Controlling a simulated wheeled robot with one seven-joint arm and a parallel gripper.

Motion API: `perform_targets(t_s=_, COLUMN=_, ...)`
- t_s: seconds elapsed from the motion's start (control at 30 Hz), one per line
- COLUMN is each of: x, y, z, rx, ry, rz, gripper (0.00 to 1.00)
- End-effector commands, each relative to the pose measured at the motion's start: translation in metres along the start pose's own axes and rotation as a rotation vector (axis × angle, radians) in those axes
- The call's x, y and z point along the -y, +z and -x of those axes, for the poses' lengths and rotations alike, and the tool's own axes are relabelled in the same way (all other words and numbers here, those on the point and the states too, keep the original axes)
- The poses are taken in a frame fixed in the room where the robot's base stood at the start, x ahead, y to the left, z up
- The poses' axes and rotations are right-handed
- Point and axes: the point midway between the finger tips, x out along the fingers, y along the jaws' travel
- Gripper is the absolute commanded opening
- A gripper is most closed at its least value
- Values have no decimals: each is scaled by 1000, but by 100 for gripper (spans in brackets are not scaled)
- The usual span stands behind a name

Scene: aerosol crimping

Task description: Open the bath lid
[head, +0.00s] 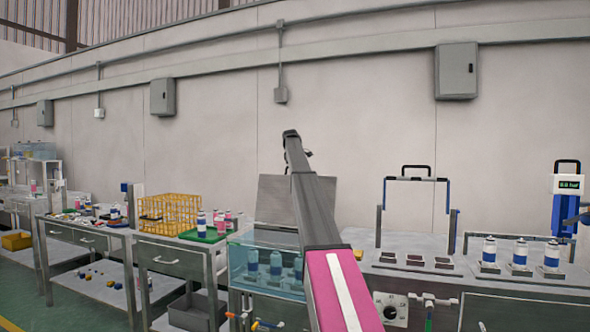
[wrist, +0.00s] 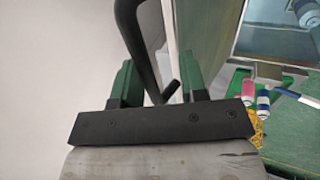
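The bath is a clear bluish tank (head: 240,262) on the bench, with several blue-banded cans inside. A grey panel that looks like its lid (head: 272,200) stands raised, nearly upright, behind the tank, partly hidden by my arm. In the wrist view, a black curved handle (wrist: 131,25) passes between the green fingers of my gripper (wrist: 160,70). The fingers stand apart, with a gap on the handle's right side; contact on the left cannot be told. A thin pale panel edge (wrist: 172,35) lies beside the handle. In the head view my arm reaches up in front of the lid, its gripper unclear.
A yellow wire basket (head: 170,212) and a green tray (head: 205,235) with cans stand left of the bath. Right are a metal frame with a black handle (head: 416,170), several cans (head: 520,255) and a gauge (head: 568,184). The wall behind carries grey boxes (head: 456,71).

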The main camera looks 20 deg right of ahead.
Motion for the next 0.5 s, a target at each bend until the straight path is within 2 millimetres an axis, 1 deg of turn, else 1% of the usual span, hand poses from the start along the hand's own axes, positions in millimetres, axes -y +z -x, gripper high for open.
perform_targets(t_s=0.27, x=0, y=0, z=2, rx=1, ry=-1, rz=-2, gripper=39)
perform_targets(t_s=0.37, x=0, y=0, z=7, rx=1, ry=0, rz=-3, gripper=39)
perform_targets(t_s=0.5, x=0, y=0, z=21, rx=0, ry=0, rz=-3, gripper=39)
